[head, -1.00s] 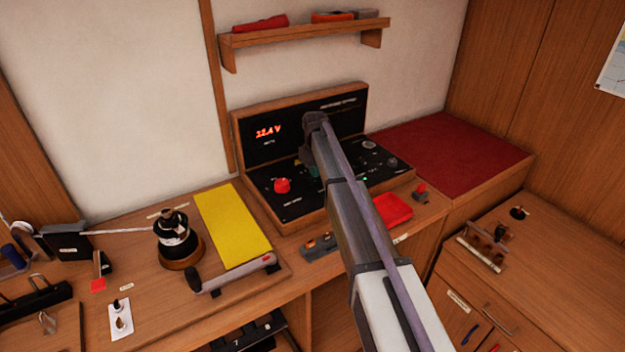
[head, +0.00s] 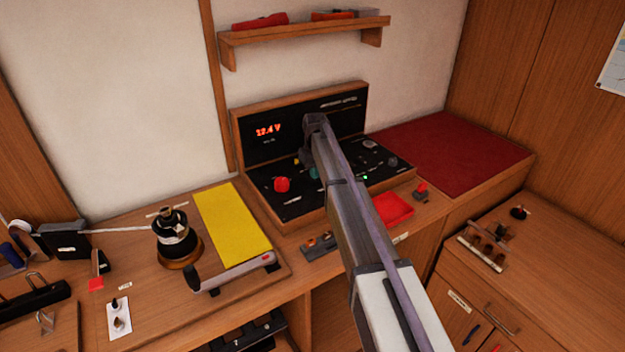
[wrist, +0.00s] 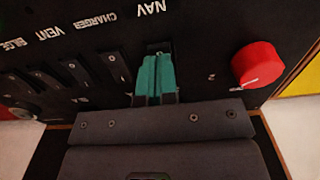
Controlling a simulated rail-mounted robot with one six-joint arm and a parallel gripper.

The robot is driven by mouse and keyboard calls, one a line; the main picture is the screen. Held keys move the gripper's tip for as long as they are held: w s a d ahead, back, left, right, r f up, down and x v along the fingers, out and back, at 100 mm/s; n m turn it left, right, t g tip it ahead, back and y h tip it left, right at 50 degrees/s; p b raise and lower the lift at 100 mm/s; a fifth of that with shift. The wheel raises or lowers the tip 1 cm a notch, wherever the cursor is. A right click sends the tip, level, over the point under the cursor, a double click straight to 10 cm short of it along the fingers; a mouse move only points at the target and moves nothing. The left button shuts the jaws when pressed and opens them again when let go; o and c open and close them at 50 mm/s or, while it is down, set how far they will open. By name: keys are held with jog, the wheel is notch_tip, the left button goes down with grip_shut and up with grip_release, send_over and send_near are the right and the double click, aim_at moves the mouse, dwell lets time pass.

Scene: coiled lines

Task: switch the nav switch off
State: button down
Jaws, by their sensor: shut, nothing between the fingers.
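The nav switch (wrist: 158,48) is on the black panel under the NAV label (wrist: 149,8) in the wrist view. Only a dark edge of it shows; the rest is hidden behind my fingers, so its position cannot be read. My gripper (wrist: 155,77) has teal fingertips, shut together with nothing between them, right in front of that switch. I cannot tell if they touch it. In the head view my gripper (head: 314,172) is over the panel (head: 300,203), mostly hidden by my arm.
Beside the nav switch are several black rocker switches (wrist: 118,69) labelled CHARGER, VENT and BILGE. A red knob (wrist: 257,66) stands out on the other side. A lit voltage display (head: 268,130) is on the upright panel. A red tray (head: 393,208) lies in front.

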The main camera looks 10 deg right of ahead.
jog(key=shift+f+b, duration=0.75)
jog(key=shift+f, duration=0.05)
jog(key=shift+r, duration=0.15)
notch_tip(320, 180, up, 7)
jog(key=p, duration=0.7)
